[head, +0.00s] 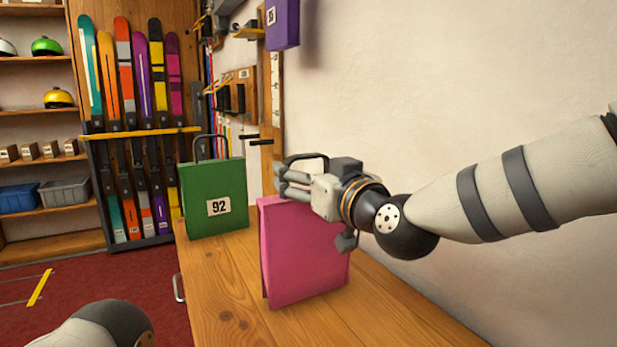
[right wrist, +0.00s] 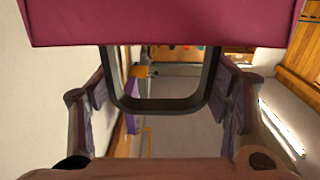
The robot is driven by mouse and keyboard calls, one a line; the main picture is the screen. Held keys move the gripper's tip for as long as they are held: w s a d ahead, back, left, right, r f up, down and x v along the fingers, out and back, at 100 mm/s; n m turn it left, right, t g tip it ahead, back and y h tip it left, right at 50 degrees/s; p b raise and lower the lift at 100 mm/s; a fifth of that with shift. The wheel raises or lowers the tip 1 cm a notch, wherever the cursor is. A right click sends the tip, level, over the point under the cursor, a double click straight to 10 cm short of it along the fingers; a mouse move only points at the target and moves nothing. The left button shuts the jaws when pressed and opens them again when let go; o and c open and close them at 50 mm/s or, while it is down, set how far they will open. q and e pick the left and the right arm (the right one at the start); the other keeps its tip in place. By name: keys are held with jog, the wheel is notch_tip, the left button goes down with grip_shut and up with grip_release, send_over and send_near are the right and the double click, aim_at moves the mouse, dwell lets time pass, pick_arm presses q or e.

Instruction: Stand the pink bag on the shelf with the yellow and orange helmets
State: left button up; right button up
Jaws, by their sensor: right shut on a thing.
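The pink bag (head: 303,255) is upright at the wooden bench, with a dark loop handle on top. I cannot tell whether its base touches the bench. My right gripper (head: 287,184) is shut on the bag at its handle. In the right wrist view, the handle (right wrist: 160,104) shows between the fingers, with the pink bag (right wrist: 160,22) beyond. A yellow helmet (head: 58,98) sits on a wooden shelf (head: 32,111) at the far left. No orange helmet shows. Part of my left arm shows at the bottom; its gripper is out of view.
A green bag (head: 215,198) marked 92 stands on the bench (head: 222,272), left of the pink bag. A ski rack (head: 140,134) stands behind, beside the shelves. Boxes and bins fill lower shelves. A purple bag (head: 282,25) hangs high. Red floor (head: 95,270) is open at left.

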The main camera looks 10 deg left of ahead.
jog(key=shift+f, duration=0.1)
jog(key=o, duration=1.6)
jog(key=shift+f, duration=0.15)
jog(key=o, duration=0.3)
jog(key=shift+o, duration=0.2)
